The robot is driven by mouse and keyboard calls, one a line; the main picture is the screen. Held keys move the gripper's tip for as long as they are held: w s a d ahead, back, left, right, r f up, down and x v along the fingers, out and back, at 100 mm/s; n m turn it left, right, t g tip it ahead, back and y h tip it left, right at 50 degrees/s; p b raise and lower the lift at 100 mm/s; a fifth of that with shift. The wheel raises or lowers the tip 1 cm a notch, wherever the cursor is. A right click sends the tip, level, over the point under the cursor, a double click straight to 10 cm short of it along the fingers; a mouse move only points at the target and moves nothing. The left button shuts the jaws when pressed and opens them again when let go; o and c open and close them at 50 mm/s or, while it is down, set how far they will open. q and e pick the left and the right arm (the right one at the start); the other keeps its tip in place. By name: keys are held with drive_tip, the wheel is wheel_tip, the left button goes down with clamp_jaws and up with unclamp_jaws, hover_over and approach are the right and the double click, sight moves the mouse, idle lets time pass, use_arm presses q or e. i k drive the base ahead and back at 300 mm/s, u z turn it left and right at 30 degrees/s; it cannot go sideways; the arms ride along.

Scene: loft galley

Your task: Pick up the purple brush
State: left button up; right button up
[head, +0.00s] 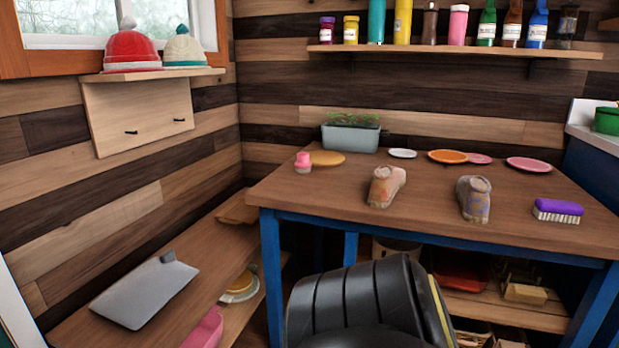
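The purple brush (558,211) lies on the right part of the wooden table (330,203), near its front edge. It has a purple back on top and pale bristles facing down. It is unobstructed, with bare tabletop around it. Neither of my grippers shows in the head view, so I cannot see where they are relative to the brush.
A patterned shoe-like item (474,198) stands left of the brush, with another (386,187) farther left. A pink plate (528,164) lies behind the brush. A grey planter (350,137) stands at the back.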

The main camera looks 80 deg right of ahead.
sight(564, 211)
drive_tip(key=z, duration=4)
